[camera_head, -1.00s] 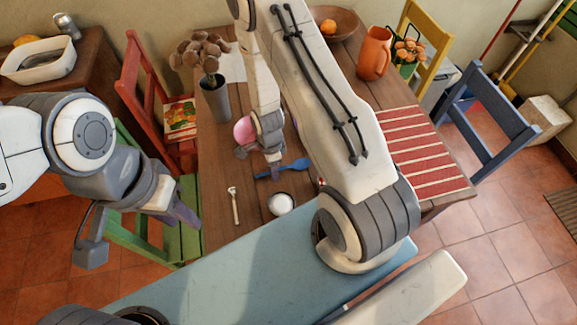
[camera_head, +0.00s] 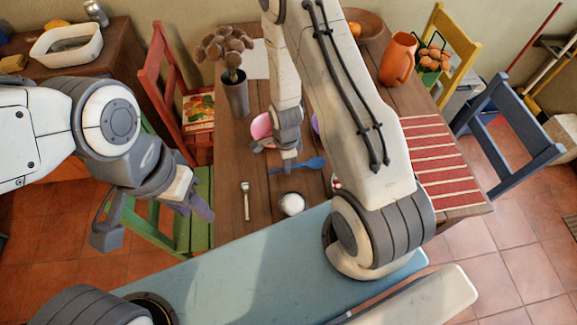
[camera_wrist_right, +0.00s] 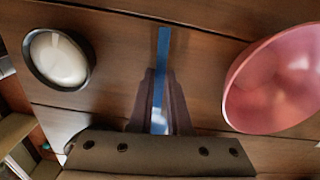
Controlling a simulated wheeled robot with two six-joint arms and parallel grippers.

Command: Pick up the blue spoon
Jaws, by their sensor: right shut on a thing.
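The blue spoon (camera_head: 313,163) lies across the wooden table in the head view, partly covered by my right gripper. My right gripper (camera_head: 288,166) points down at the spoon between the pink bowl (camera_head: 262,128) and a small round dish with white contents (camera_head: 292,204). In the right wrist view the spoon's blue strip (camera_wrist_right: 161,55) runs between the fingers of the right gripper (camera_wrist_right: 161,100), which is shut on it. I cannot tell whether the spoon is clear of the table. My left gripper (camera_head: 198,204) is by the green chair, empty, its opening unclear.
A small pale-handled utensil (camera_head: 246,200) lies left of the dish. A grey vase (camera_head: 236,95) with a brown plant, an orange jug (camera_head: 397,58) and a red striped mat (camera_head: 438,165) are on the table. Green (camera_head: 193,230), red and blue chairs stand around it.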

